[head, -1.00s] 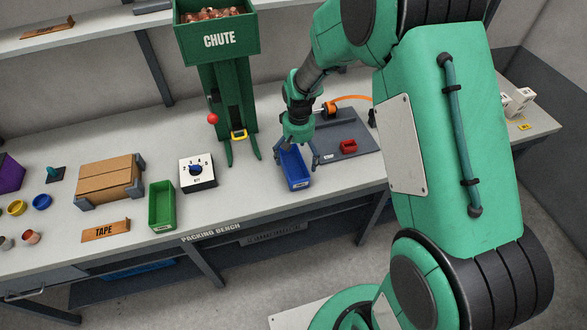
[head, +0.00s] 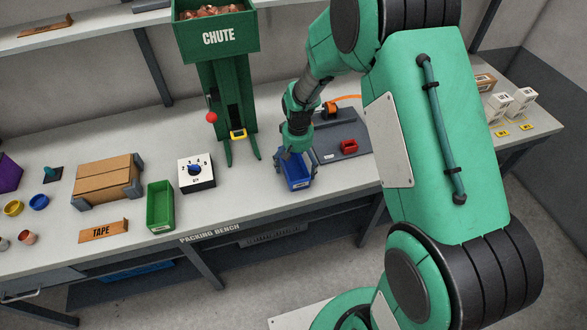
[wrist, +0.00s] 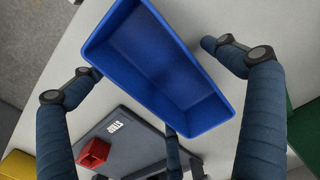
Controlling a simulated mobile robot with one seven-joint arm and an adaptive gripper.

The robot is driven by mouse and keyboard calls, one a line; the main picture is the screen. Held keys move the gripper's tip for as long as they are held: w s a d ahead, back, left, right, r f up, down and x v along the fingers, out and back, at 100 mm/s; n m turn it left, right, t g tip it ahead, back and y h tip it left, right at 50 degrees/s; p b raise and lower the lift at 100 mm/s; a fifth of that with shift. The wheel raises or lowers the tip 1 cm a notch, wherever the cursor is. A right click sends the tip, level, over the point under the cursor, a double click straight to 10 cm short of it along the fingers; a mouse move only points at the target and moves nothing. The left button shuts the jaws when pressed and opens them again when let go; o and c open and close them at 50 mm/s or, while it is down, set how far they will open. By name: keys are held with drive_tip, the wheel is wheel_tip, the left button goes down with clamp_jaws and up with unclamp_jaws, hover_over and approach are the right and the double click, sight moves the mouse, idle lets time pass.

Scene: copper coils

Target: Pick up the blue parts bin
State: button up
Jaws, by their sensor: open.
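The blue parts bin (head: 296,182) stands upright on the bench near its front edge, right of the dial box. It looks empty inside in the wrist view (wrist: 160,65). My gripper (head: 296,158) is directly above and around the bin, pointing down, with its fingers spread. A third dark finger shows below the bin. Whether any finger touches the bin cannot be told.
A grey tray (head: 361,135) with a small red bin (head: 348,147) lies just behind right. The green chute stand (head: 228,110) is behind left. A dial box (head: 197,173) and a green bin (head: 161,205) stand to the left. Bench space in front of the chute is free.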

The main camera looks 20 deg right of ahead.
sight(297, 170)
drive_tip(key=c, duration=1.2)
drive_tip(key=shift+r, duration=0.15)
drive_tip(key=shift+r, duration=0.55)
wheel_tip(297, 170, up, 2)
drive_tip(key=shift+r+p, duration=0.1)
drive_tip(key=shift+p, duration=0.5)
drive_tip(key=s+r+p, duration=0.1)
drive_tip(key=s+p, duration=0.1)
drive_tip(key=s, duration=1.4)
drive_tip(key=shift+r, duration=0.2)
drive_tip(key=shift+a, duration=0.15)
